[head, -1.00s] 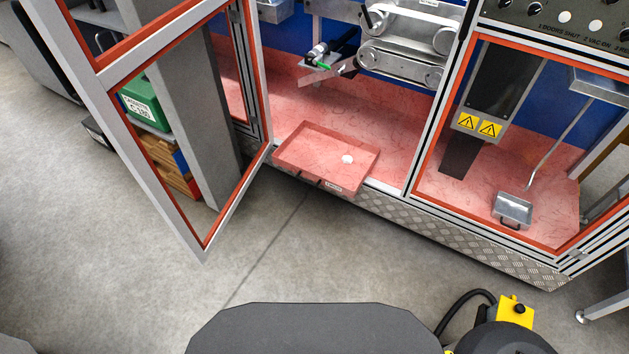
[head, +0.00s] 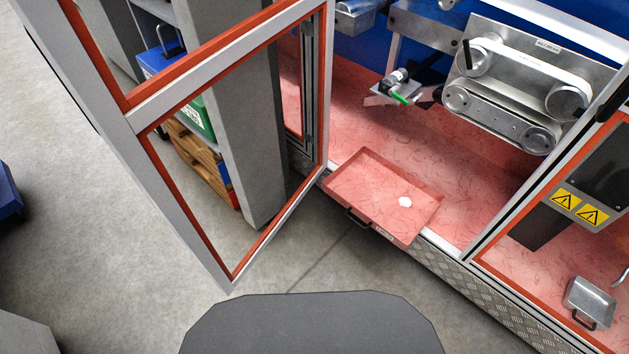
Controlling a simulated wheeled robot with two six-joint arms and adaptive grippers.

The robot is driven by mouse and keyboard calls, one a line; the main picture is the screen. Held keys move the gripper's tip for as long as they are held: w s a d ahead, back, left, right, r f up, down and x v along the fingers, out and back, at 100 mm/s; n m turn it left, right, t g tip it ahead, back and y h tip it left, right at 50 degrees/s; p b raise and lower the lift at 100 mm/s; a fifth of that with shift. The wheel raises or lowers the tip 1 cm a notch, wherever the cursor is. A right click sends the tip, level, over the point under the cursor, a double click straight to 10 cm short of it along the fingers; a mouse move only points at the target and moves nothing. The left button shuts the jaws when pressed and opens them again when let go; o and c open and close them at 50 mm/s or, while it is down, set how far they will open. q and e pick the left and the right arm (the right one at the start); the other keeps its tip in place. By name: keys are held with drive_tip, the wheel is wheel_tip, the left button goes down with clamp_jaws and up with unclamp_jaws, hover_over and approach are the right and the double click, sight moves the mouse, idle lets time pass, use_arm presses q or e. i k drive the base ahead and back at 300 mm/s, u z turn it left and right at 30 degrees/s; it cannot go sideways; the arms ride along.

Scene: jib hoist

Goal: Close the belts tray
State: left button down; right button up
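The belts tray (head: 365,208) is a shallow reddish-pink tray, pulled out over the front edge of the machine's pink floor. It has a dark handle (head: 357,218) and a small label on its front wall. A small white piece (head: 405,201) lies in it. The belt unit (head: 530,85), with metal rollers and belts, is above and behind it. Neither of my grippers shows in the head view.
An orange-edged framed door (head: 235,160) stands open at the left of the tray. Grey floor in front of the tray is clear.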

sight(371, 186)
drive_tip(key=z, duration=0.35)
drive_tip(key=i, duration=0.95)
drive_tip(key=z, duration=0.55)
